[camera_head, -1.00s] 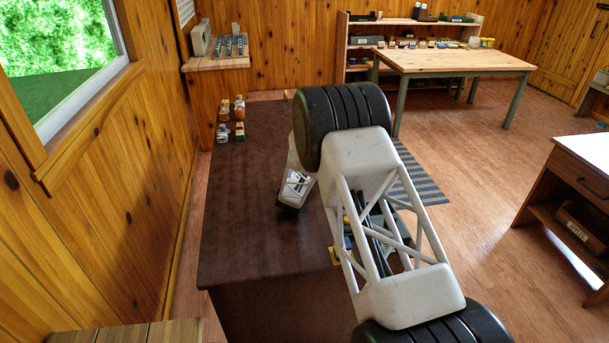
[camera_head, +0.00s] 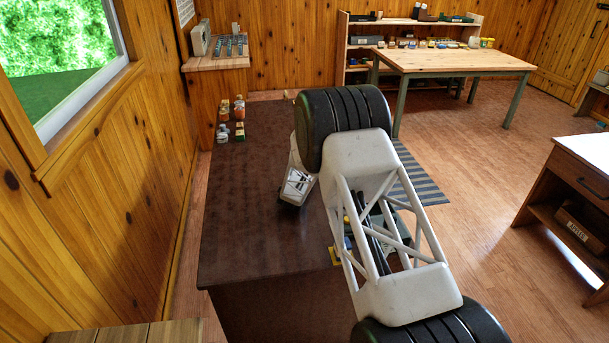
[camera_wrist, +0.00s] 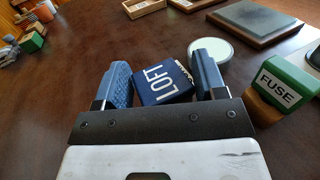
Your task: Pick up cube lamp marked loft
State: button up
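A dark blue cube lamp marked LOFT (camera_wrist: 161,83) sits on the dark brown table in the wrist view, its white lettering facing up toward the camera. My gripper (camera_wrist: 164,72) is open, with one blue finger on each side of the lamp. The lamp is turned slightly relative to the fingers, and I cannot tell whether either finger touches it. In the head view my gripper (camera_head: 296,187) points down over the table, and the lamp is not visible there.
A green and wooden block marked FUSE (camera_wrist: 278,88) stands right of my gripper. A pale round disc (camera_wrist: 210,49) lies just behind the lamp. A dark square board (camera_wrist: 260,22) and a wooden tray (camera_wrist: 143,7) lie farther back.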

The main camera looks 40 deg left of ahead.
jog(key=c, duration=0.4)
jog(key=shift+r, duration=0.2)
jog(key=shift+c, duration=0.2)
jog(key=shift+r, duration=0.85)
jog(key=shift+s+r, duration=0.1)
jog(key=shift+r, duration=0.75)
jog(key=s+d, duration=0.3)
jog(key=s+d+r, duration=0.1)
jog(key=s+d, duration=0.7)
jog(key=shift+s+r, duration=0.15)
